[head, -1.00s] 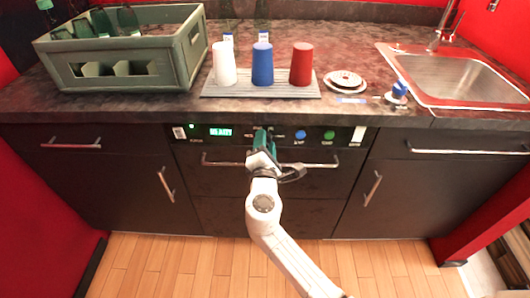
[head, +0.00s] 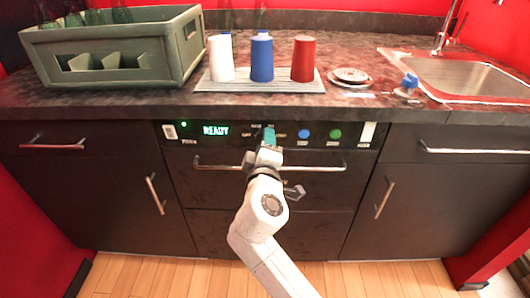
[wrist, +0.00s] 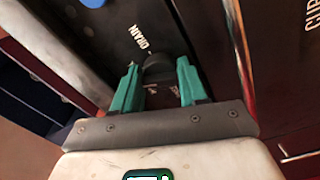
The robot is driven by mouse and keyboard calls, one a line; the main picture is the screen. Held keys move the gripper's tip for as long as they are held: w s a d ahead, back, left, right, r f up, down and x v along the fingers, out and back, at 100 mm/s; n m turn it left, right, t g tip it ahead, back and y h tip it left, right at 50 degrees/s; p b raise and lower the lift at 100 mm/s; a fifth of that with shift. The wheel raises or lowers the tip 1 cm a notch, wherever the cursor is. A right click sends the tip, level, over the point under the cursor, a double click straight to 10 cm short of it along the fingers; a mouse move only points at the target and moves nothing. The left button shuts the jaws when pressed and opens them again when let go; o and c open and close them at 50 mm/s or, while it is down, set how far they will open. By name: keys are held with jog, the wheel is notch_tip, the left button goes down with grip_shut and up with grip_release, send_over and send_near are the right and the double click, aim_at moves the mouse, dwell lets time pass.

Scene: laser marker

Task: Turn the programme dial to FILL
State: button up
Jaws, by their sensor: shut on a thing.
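The programme dial (wrist: 158,66) is a dark round knob on the black front panel (head: 228,143). My gripper (head: 269,133) reaches it, and its two teal fingers sit on either side of the dial in the wrist view (wrist: 157,74), shut on it. The word DRAIN is printed beside the dial in the wrist view. The fingers cover the dial in the head view, and I cannot tell which mark it points to.
A blue button (head: 304,134) and a green button (head: 336,134) are right of my gripper. A long handle (head: 215,166) runs below the panel.

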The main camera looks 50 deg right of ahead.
jog(key=shift+f+m+b, duration=0.2)
jog(key=shift+m+b, duration=0.45)
jog(key=shift+m, duration=0.25)
jog(key=o, duration=1.1)
jog(key=shift+r, duration=0.1)
jog(key=shift+c, duration=0.2)
jog(key=v, duration=1)
jog(key=shift+s+a+p, duration=0.25)
jog(key=shift+a+p, duration=0.05)
